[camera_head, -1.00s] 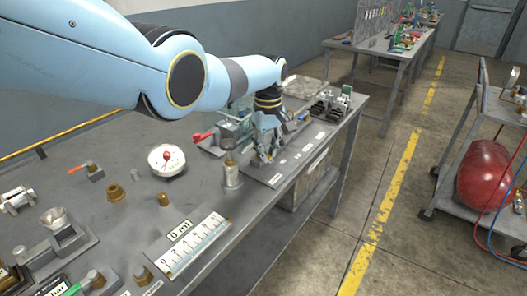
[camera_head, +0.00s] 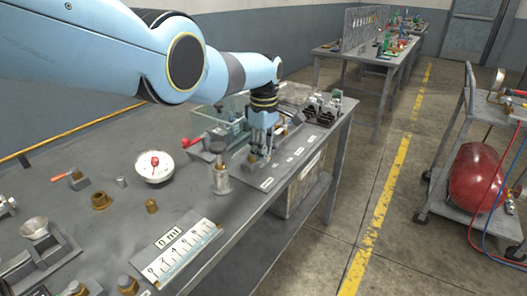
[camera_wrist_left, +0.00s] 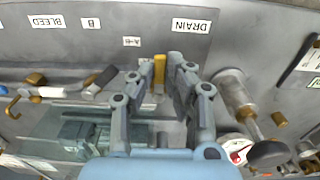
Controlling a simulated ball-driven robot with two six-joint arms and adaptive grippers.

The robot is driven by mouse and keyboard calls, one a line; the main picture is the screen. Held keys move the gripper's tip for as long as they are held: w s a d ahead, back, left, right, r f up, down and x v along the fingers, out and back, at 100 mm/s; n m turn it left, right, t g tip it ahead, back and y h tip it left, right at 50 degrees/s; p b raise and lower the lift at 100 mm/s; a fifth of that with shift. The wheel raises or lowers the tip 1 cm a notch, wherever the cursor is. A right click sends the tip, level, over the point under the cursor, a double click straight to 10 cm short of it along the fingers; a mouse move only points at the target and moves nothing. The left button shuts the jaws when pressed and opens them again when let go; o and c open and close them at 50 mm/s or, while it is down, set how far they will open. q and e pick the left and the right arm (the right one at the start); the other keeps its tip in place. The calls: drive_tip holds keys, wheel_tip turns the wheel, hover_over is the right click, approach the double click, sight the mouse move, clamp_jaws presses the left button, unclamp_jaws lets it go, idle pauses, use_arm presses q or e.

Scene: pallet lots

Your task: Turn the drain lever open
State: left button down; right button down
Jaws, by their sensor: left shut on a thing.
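The DRAIN label (camera_wrist_left: 192,27) shows upside down on the grey panel in the left wrist view. A small yellow lever (camera_wrist_left: 159,72), taken to be the drain lever, stands beside it, between the DRAIN and A-B labels. My left gripper (camera_wrist_left: 160,68) is shut on this lever, with a fingertip on each side. In the head view my left gripper (camera_head: 259,152) points down at the labelled valve row on the bench. The lever is too small and hidden there for its angle to be told. My right gripper is not in view.
A red-handled valve (camera_head: 192,142) and an upright metal cylinder (camera_head: 220,178) stand left of the gripper. A round gauge (camera_head: 155,166) and a scale plate (camera_head: 185,245) lie on the bench. A cart with a red tank (camera_head: 474,178) stands right, beyond open floor.

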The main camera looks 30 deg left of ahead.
use_arm(q)
drive_tip(key=c, duration=1.3)
unclamp_jaws()
drive_tip(key=shift+c, duration=0.2)
wheel_tip(320, 180, up, 12)
